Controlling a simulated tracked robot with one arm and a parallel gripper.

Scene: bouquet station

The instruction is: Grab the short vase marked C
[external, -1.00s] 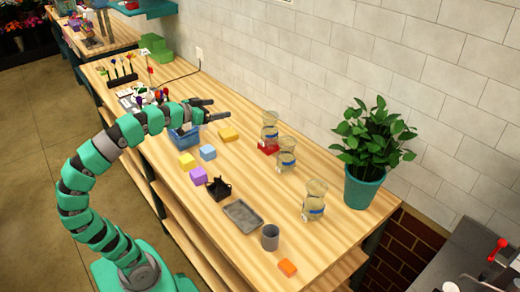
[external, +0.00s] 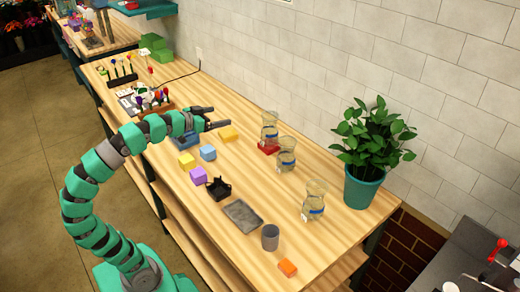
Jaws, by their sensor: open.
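Three clear glass vases with blue bands stand upright along the wall side of the wooden bench. The farthest vase (external: 269,127) stands at or on a red block (external: 267,149). A second vase (external: 286,154) is just nearer, and a third vase (external: 314,201) stands nearest, left of the potted plant. No letter is legible on any vase, so I cannot tell which is C. My gripper (external: 221,116) is open and empty above the bench, its fingers pointing right, left of the farthest vase and apart from it.
A yellow block (external: 229,134), blue block (external: 208,153), purple block (external: 198,176), black holder (external: 218,189), grey tray (external: 243,213), grey cup (external: 270,237) and orange block (external: 287,268) lie along the bench. A leafy plant in a teal pot (external: 362,188) stands at the right.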

